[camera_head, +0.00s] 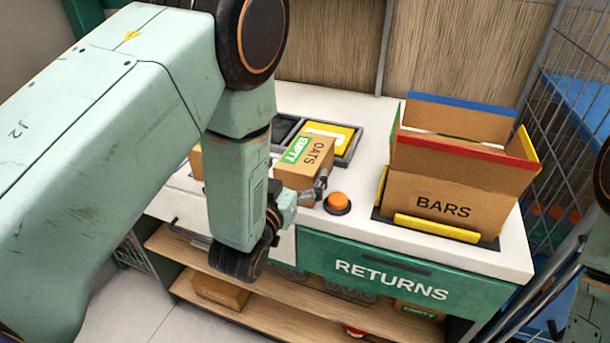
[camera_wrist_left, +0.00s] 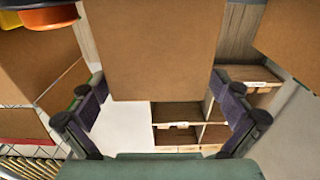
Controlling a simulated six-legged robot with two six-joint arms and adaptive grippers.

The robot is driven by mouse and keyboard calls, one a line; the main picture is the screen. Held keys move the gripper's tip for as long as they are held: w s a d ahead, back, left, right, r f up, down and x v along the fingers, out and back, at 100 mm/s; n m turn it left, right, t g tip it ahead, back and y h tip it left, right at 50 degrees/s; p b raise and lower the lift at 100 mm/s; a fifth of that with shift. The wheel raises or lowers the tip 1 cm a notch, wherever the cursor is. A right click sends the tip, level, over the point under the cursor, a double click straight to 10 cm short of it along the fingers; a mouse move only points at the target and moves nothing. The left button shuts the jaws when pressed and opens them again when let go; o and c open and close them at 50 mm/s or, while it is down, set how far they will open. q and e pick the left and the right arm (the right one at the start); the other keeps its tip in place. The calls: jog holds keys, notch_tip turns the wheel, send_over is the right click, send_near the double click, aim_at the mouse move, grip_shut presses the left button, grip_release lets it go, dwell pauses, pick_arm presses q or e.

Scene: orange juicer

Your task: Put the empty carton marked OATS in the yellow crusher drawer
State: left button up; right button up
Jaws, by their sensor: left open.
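The OATS carton (camera_head: 305,160) is a brown box with a green EMPTY label, at the middle of the counter in the head view. It overlaps the front of the yellow drawer (camera_head: 345,136), which sits in a dark frame behind it. Whether the carton touches the frame or is raised cannot be told. My left gripper (camera_head: 305,192) is at the carton's near lower side, partly hidden by my arm. In the left wrist view its fingers (camera_wrist_left: 157,92) are spread, with a brown carton face (camera_wrist_left: 155,45) between and beyond them. My right gripper is out of view.
An orange button (camera_head: 338,202) stands right of the carton. A large open box marked BARS (camera_head: 445,205) stands on the counter's right. Another brown carton (camera_head: 196,162) is partly hidden behind my left arm. The green RETURNS front (camera_head: 390,280) is below, above wooden shelves. A wire cage (camera_head: 570,110) is at right.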

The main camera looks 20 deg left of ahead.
aim_at(303, 180)
pick_arm(q)
jog(key=w, duration=0.4)
jog(key=shift+d+f, duration=0.2)
jog(key=shift+d, duration=0.05)
jog(key=shift+c, duration=0.2)
